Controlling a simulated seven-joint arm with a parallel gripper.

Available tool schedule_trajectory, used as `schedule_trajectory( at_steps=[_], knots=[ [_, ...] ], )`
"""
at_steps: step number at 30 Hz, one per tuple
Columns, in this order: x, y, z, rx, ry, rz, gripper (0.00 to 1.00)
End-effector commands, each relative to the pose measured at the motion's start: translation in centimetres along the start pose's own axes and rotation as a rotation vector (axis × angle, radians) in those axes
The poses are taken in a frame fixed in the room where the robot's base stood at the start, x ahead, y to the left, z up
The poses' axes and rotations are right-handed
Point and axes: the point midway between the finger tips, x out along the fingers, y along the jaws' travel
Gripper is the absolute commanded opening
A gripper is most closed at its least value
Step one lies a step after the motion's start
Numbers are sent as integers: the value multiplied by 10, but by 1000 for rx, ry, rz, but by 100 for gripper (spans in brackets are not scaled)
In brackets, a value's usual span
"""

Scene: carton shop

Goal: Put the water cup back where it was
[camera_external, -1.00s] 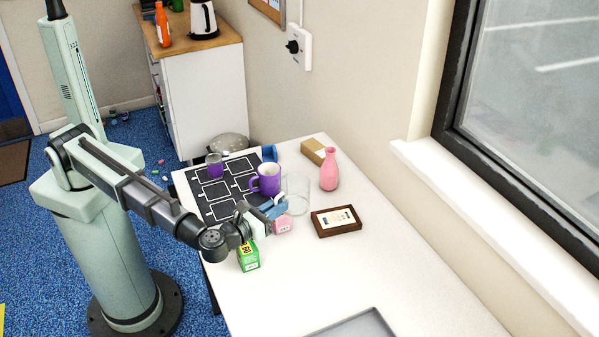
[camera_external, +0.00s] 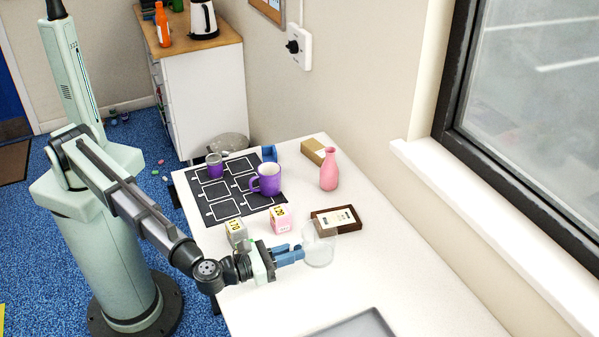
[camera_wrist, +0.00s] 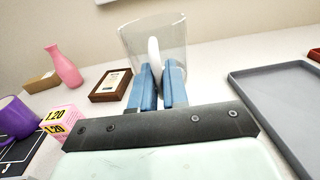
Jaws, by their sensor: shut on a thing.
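A clear, see-through cup (camera_external: 319,250) is held at the tips of my gripper (camera_external: 298,254), in front of the brown framed card. In the wrist view the cup (camera_wrist: 172,42) is upright between the blue fingers (camera_wrist: 160,85), with a pale curved part close to the fingertips. My gripper is shut on it. I cannot tell how far its base is above the white table. A black mat (camera_external: 210,208) with white outlined boxes lies at the table's far left. A purple mug (camera_external: 266,180) stands at its right edge, and a grey and purple cup (camera_external: 214,166) on its far part.
A grey box (camera_external: 236,232) and a pink box (camera_external: 281,220) stand between mat and gripper. The framed card (camera_external: 346,220), pink vase (camera_external: 329,170) and tan box (camera_external: 312,151) are farther back. A grey tray (camera_external: 352,328) lies at the near edge.

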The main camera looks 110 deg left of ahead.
Motion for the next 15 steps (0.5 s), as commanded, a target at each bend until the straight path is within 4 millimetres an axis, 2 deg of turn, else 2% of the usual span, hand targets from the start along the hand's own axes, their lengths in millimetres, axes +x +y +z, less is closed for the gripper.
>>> schedule_trajectory(
  at_steps=[7,15],
  knots=[
    [0,0,-38,2,0,1,0],
    [0,0,-54,1,0,1,0]
  ],
)
